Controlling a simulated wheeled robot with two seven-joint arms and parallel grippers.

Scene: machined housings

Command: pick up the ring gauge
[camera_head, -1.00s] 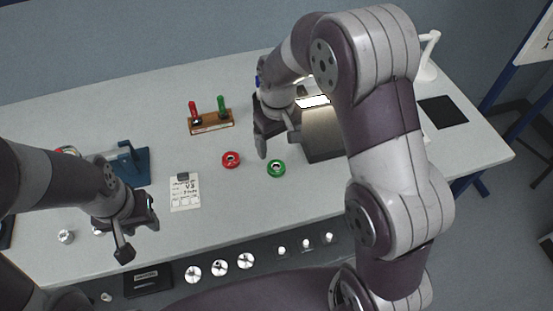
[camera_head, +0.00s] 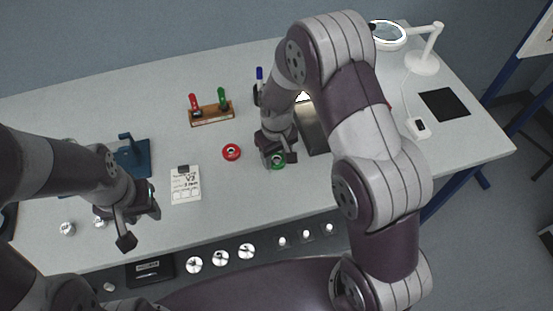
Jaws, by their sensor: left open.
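Two ring gauges lie on the grey bench. The red ring (camera_head: 231,152) lies flat and clear of both grippers. The green ring (camera_head: 278,166) is just right of it, partly hidden under my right gripper (camera_head: 276,159). The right gripper points down at the green ring, with its fingertips over or beside it. I cannot tell whether they touch or grip it. My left gripper (camera_head: 136,222) is open and empty above the front left of the bench, left of the white card.
A wooden stand (camera_head: 211,114) with red- and green-handled plug gauges is behind the rings. The white card (camera_head: 185,185) lies at left, near a blue fixture (camera_head: 132,158). A magnifier lamp (camera_head: 424,62) and black mat (camera_head: 444,104) are at right. Several metal parts are along the front.

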